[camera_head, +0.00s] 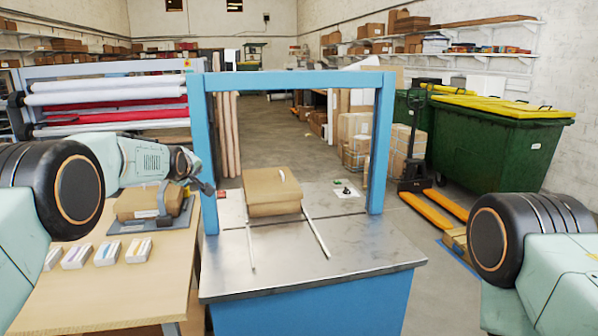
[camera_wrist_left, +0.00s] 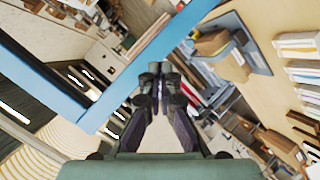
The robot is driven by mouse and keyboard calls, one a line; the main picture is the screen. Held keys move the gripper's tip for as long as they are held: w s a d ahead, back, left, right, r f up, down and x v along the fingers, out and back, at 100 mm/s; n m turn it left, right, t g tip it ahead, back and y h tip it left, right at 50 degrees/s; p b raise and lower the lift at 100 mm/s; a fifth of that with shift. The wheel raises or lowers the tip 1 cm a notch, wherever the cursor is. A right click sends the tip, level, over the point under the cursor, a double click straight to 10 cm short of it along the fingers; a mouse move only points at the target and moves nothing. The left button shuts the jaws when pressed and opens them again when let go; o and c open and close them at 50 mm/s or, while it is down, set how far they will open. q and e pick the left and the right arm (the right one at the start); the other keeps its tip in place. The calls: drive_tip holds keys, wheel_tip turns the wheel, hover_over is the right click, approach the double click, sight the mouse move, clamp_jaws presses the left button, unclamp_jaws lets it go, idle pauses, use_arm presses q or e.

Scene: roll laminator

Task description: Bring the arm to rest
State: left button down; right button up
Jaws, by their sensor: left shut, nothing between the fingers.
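My left arm comes in from the left in the head view, stretched over the wooden table. Its gripper (camera_head: 205,187) is beside the left post of the blue frame (camera_head: 207,150). I cannot tell from this view whether it touches the post. In the left wrist view the gripper (camera_wrist_left: 160,72) has its dark fingers together, with nothing between them. The blue frame also crosses the left wrist view (camera_wrist_left: 150,65) near the fingertips. Of my right arm only an upper part shows at the right edge of the head view; its gripper is out of view.
A brown box (camera_head: 272,192) sits on the metal-topped blue table (camera_head: 330,262) under the frame. The wooden table (camera_head: 125,270) holds a wrapped package (camera_head: 143,203) on a grey base and several small white packs (camera_head: 107,251). Green bins (camera_head: 500,145) and a pallet truck (camera_head: 412,165) stand behind right.

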use_arm(q)
drive_tip(key=s+d+f+m+g+b, duration=0.15)
drive_tip(key=s+f, duration=0.25)
drive_tip(key=f, duration=0.4)
drive_tip(key=s+f+m, duration=0.2)
drive_tip(key=s+f, duration=0.1)
drive_tip(key=f, duration=0.5)
drive_tip(key=s+f+m+g+b, duration=0.1)
drive_tip(key=s+f, duration=0.3)
drive_tip(key=f, duration=0.3)
drive_tip(key=s+d+f+m+g+h+b, duration=0.15)
drive_tip(key=s+f+m+g+b, duration=0.3)
drive_tip(key=s+f, duration=1.8)
drive_tip(key=s+d+f+g+b, duration=0.1)
drive_tip(key=s+f+g+b, duration=0.2)
drive_tip(key=s, duration=1.4)
drive_tip(key=s+d+f+m+g+b, duration=0.1)
drive_tip(key=s+f+g+b, duration=0.2)
drive_tip(key=s, duration=1.4)
drive_tip(key=shift+f+b, duration=0.85)
drive_tip(key=shift+b, duration=0.65)
